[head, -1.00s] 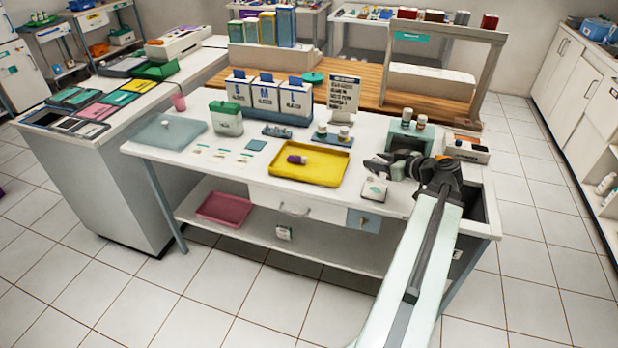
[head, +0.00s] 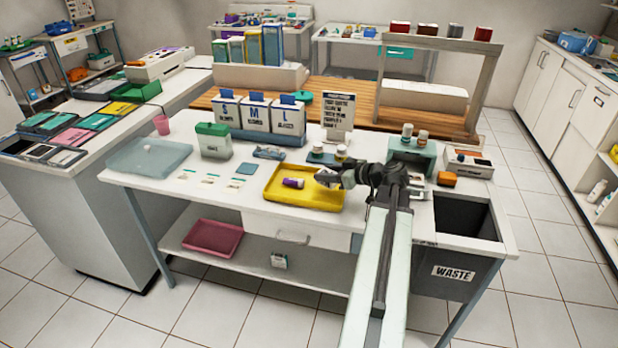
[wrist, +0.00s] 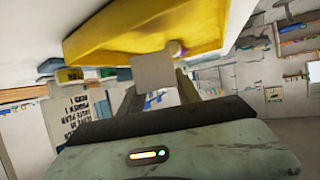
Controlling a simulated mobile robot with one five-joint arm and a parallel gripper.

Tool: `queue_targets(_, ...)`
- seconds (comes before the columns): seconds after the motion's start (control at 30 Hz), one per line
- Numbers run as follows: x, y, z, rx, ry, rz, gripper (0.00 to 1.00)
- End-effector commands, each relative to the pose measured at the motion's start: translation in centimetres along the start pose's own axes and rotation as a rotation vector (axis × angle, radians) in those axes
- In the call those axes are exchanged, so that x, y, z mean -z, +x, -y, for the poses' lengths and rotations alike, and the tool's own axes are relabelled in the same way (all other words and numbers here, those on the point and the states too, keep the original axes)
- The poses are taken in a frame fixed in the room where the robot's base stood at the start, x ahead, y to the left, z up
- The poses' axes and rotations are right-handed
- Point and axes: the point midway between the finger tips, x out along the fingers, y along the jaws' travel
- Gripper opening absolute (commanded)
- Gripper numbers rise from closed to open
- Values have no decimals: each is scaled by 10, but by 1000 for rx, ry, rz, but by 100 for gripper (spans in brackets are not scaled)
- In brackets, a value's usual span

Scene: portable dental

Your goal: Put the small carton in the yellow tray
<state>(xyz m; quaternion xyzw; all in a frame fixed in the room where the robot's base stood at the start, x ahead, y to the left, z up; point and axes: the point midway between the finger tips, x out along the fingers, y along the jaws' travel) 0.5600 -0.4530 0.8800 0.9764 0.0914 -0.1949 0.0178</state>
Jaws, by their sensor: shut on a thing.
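The yellow tray (head: 275,198) lies on the white table, and a purple-and-white item (head: 293,183) lies inside it. My gripper (head: 328,178) is over the right part of the tray. It is shut on the small carton, which shows as a plain pale square (wrist: 154,72) between the fingers (wrist: 158,88) in the wrist view. In the head view the carton is mostly hidden by my gripper. The tray (wrist: 110,25) also fills the top of the wrist view, close to the carton. I cannot tell whether the carton touches the tray.
Behind the tray stand a sign (head: 338,112), small jars (head: 341,152) and the S, M, L boxes (head: 257,113). A green-grey unit (head: 411,156) with bottles stands right of my gripper. A waste bin (head: 455,285) opens at the table's right end. A blue tray (head: 150,160) lies left.

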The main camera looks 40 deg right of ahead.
Motion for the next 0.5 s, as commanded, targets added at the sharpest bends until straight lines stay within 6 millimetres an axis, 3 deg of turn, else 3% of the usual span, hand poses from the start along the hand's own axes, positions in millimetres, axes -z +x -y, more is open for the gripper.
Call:
queue_targets(0.17, -2, 2, -2, -5, 2, 0, 1)
queue_targets(0.4, -38, 11, -6, -12, 5, 0, 1)
queue_targets(0.5, -37, 11, -6, -13, 5, 0, 1)
